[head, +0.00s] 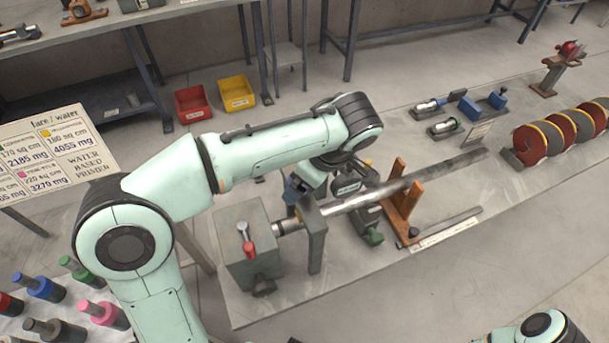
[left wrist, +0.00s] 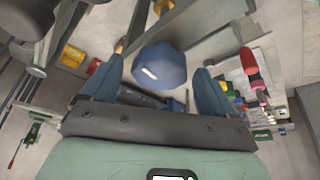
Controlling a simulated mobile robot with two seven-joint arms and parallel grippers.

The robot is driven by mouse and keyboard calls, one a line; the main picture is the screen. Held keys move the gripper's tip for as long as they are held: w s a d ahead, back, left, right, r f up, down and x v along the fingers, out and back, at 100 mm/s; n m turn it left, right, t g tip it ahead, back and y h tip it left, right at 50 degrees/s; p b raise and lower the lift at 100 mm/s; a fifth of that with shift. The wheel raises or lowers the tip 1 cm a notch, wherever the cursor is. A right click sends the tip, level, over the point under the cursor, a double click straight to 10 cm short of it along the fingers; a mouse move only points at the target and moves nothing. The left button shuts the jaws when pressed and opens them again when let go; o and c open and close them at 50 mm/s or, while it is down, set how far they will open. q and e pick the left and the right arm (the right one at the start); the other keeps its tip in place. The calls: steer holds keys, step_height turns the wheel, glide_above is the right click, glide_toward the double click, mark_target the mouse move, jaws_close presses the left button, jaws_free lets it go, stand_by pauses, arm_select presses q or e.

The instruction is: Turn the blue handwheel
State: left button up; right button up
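The blue handwheel (left wrist: 160,68) shows in the left wrist view as a faceted blue knob with a white mark. My left gripper (left wrist: 158,88) is open, with one finger on each side of the handwheel in that view. Gaps show between the knob and both fingers, so I see no contact. In the head view my left arm reaches over the auger stand, and a small blue patch (head: 293,189) shows under its wrist; I cannot tell whether it is handwheel or finger. My right gripper is out of view; only part of my right arm shows at the lower right.
A long metal shaft (head: 375,190) runs from the grey box (head: 247,250) with a red-tipped lever (head: 249,248) past an orange-brown support (head: 402,205). A green knob (head: 374,238) sits beside it. Coloured discs (head: 530,143) stand at right. Red and yellow bins are on the floor.

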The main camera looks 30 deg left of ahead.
arm_select(q)
steer(key=p+v, duration=0.3)
steer(key=v, duration=1)
steer(key=shift+r, duration=0.2)
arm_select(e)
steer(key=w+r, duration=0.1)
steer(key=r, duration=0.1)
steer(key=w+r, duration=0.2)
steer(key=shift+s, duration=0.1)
